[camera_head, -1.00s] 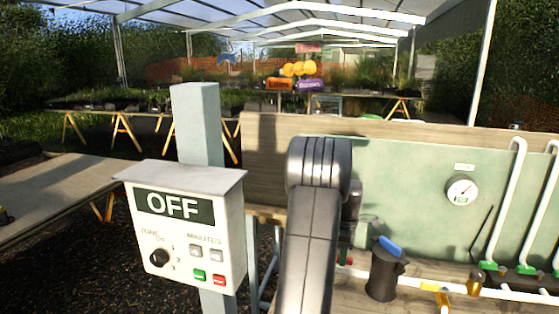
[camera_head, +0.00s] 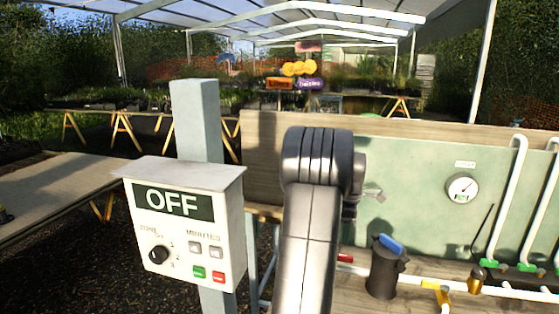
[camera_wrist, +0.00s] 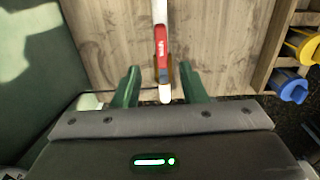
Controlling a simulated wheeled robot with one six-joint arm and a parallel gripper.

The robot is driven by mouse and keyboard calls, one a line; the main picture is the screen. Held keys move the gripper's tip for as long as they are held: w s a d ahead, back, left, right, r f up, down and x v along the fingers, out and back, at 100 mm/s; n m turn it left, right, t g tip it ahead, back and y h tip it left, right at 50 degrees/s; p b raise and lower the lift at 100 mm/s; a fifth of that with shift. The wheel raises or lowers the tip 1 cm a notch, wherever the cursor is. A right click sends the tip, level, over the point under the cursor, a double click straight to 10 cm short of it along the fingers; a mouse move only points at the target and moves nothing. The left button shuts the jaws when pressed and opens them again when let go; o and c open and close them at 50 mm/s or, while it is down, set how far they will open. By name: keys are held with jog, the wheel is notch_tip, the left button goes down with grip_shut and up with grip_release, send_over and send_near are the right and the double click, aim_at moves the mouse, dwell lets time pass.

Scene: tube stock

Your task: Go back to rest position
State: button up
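My gripper (camera_wrist: 160,74) shows two green fingers spread apart in the wrist view, with nothing visibly held. A red piece with white ends (camera_wrist: 161,45) lies beyond and between the fingers in the wrist view. It appears to be below them on the bench, on the white pipe line. Its red part (camera_head: 345,258) also shows beside my arm in the head view.
A control box (camera_head: 188,218) reading OFF stands left of my arm. A dark canister with a blue top (camera_head: 384,272), a gauge (camera_head: 462,188) and white pipes (camera_head: 507,203) are to the right. Blue and yellow fittings (camera_wrist: 291,86) show at the wrist view's right.

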notch_tip(320, 180, down, 8)
jog(key=shift+s+f+p, duration=0.1)
jog(key=shift+f+p, duration=0.05)
jog(key=shift+p, duration=0.35)
jog(key=shift+s+a+m, duration=0.2)
jog(key=shift+s+m, duration=0.3)
jog(key=shift+m, duration=0.6)
jog(key=shift+r, duration=0.25)
